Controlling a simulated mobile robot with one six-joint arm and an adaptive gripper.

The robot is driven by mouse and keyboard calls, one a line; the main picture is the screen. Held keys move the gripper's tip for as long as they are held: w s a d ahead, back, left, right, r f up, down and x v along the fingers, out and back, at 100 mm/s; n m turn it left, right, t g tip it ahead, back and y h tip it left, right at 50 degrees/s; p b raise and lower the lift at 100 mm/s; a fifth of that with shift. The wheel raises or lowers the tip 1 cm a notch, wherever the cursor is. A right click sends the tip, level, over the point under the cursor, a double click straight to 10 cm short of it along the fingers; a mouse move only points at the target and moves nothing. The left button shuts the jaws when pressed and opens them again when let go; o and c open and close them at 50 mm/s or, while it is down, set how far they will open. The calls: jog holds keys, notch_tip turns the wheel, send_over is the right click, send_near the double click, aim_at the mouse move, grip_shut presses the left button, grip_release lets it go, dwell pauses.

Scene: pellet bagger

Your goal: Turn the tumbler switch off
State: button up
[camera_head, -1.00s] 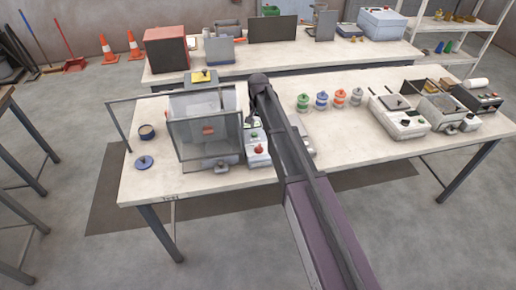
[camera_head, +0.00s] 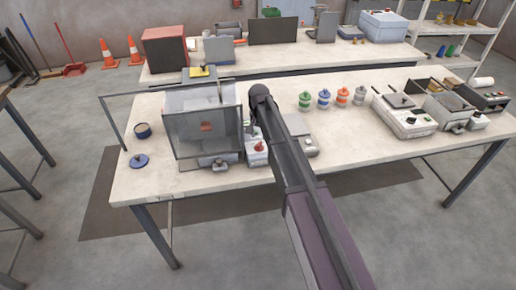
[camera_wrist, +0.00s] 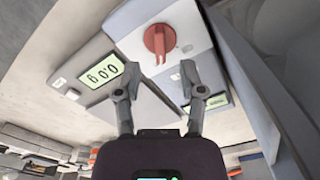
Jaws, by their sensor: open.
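A red knob-like switch (camera_wrist: 158,40) sits on a pale box (camera_wrist: 185,20) at the top of the wrist view. It has a round base and a raised grip pointing down in the picture. In the head view the red switch (camera_head: 258,147) shows on a white box (camera_head: 256,158) beside the clear-walled enclosure. My gripper (camera_wrist: 160,70) is open and empty, its two fingers apart just below the switch in the wrist view. I see no contact with it. In the head view my arm hides the gripper.
A clear-walled enclosure (camera_head: 178,142) stands left of the switch box. A scale with a green display (camera_wrist: 102,70) lies close to my left finger; another green display (camera_wrist: 217,101) is by the right finger. Several coloured jars (camera_head: 324,98) stand to the right, with bare tabletop before them.

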aim_at(259, 144)
jog(key=shift+f+b, duration=2.35)
jog(key=shift+f, duration=0.25)
grip_shut()
